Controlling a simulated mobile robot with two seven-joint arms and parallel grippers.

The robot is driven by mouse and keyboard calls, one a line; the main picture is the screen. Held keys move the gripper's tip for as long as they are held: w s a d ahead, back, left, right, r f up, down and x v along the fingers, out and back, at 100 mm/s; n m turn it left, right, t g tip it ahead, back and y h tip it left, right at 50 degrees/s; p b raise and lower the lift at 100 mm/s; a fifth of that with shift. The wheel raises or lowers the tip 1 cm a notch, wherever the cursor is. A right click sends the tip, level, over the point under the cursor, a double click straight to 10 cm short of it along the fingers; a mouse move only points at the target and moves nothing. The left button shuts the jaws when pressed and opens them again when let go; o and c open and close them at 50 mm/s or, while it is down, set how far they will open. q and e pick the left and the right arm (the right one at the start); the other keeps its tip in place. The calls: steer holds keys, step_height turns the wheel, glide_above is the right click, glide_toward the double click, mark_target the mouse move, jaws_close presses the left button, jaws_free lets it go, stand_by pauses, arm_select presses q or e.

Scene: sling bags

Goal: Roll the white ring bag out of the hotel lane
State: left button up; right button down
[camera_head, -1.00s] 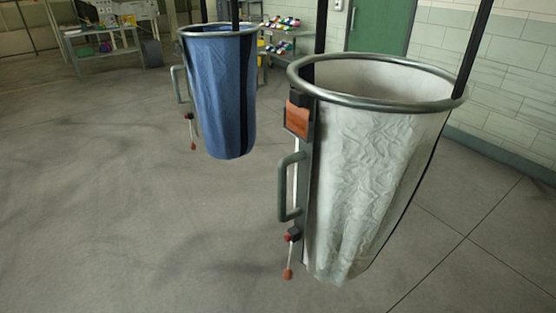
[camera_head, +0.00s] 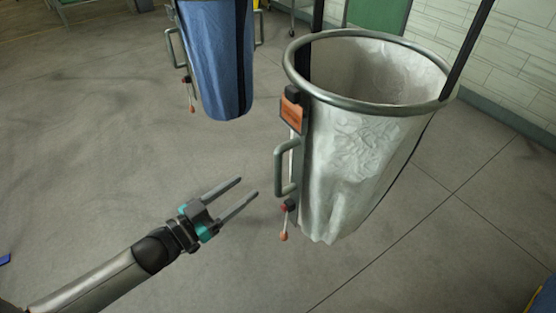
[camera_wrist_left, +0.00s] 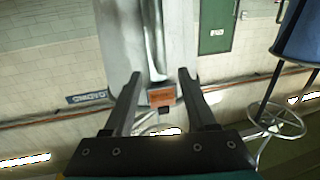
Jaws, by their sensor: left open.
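The white ring bag (camera_head: 350,150) hangs from dark straps at the right of the head view, its metal ring tilted toward me and its mouth open. On its left side are an orange tag (camera_head: 292,112), a grey handle (camera_head: 283,168) and a small lever with a red-orange knob (camera_head: 284,236). My left gripper (camera_head: 249,187) is open and empty, its fingers pointing at the handle from the left with a gap between. In the left wrist view the orange tag (camera_wrist_left: 162,97) shows between the open fingers (camera_wrist_left: 157,80). My right gripper is not in view.
A blue bag (camera_head: 215,60) with its own handle and lever hangs behind and to the left. A green door (camera_head: 378,14) and a pale block wall (camera_head: 515,60) are at the back right.

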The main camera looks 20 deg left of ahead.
mark_target(275, 165)
arm_select(q)
steer(key=x, duration=1.2)
steer(key=shift+w, duration=0.1)
jaws_close()
stand_by(1.2)
